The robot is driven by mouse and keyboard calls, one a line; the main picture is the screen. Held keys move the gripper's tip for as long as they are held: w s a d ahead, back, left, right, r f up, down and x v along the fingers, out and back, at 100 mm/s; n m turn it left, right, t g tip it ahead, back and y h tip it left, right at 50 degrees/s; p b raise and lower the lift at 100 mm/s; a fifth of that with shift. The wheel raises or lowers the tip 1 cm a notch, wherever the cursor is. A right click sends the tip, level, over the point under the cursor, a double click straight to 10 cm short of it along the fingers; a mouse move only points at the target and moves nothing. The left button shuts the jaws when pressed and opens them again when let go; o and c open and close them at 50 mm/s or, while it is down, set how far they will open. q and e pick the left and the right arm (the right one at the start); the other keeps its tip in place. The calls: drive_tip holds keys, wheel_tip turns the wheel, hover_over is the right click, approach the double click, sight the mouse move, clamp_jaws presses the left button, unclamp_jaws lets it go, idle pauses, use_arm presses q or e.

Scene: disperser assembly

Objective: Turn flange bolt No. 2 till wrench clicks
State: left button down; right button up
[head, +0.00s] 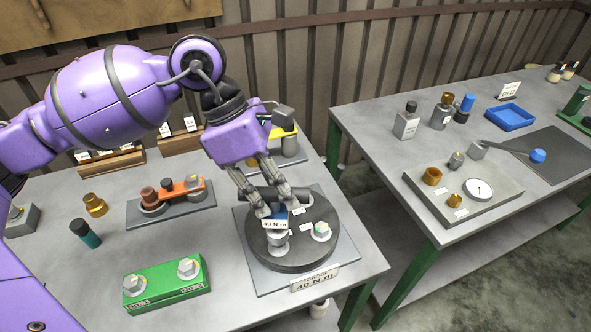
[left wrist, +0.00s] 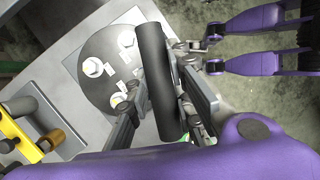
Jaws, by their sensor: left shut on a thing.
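The dark round flange (head: 262,262) lies on a grey square plate with a "40 N m" label, near the table's front right. My left gripper (head: 262,200) is shut on the black handle of the wrench (head: 281,196). The wrench has a blue part and a "40 N m" tag, and stands over the front left of the flange, at a silver bolt (head: 277,243). I cannot tell how its socket seats there. Another bolt (head: 322,231) is on the flange's right side. The black handle (left wrist: 158,80) crosses the left wrist view between my fingers. Bolt numbers are not legible.
A green block (head: 165,284) with two bolts stands to the left in front. A tray with an orange bar (head: 180,188), a brass part (head: 95,205) and a teal-and-black piece (head: 85,234) lie further left. A second table (head: 380,165) stands right, across a gap.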

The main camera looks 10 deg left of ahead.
use_arm(q)
drive_tip(key=shift+s+r+n+t, duration=0.15)
drive_tip(key=shift+n+t, duration=0.25)
drive_tip(key=shift+n, duration=0.4)
drive_tip(key=shift+n+p, duration=0.45)
drive_tip(key=shift+n, duration=0.15)
drive_tip(key=n+t+p, duration=0.1)
drive_tip(key=n, duration=0.1)
drive_tip(key=shift+n+t, duration=0.3)
drive_tip(key=shift+f+n+t+p, duration=0.2)
drive_tip(key=shift+n+t+p, duration=0.35)
drive_tip(key=shift+n, duration=0.65)
drive_tip(key=shift+f+n+y, duration=0.25)
drive_tip(key=shift+n+y, duration=0.05)
drive_tip(key=shift+n, duration=0.1)
use_arm(e)
drive_tip(key=shift+w+a+r, duration=0.2)
drive_tip(key=shift+r, duration=0.3)
drive_tip(key=shift+w+a+r, duration=0.15)
drive_tip(key=shift+a+r, duration=0.1)
drive_tip(key=shift+r, duration=0.3)
drive_tip(key=shift+w+a+r, duration=0.2)
drive_tip(key=shift+r, duration=0.3)
use_arm(q)
drive_tip(key=shift+w, duration=0.2)
use_arm(e)
drive_tip(key=shift+w, duration=0.2)
use_arm(q)
drive_tip(key=shift+f, duration=0.1)
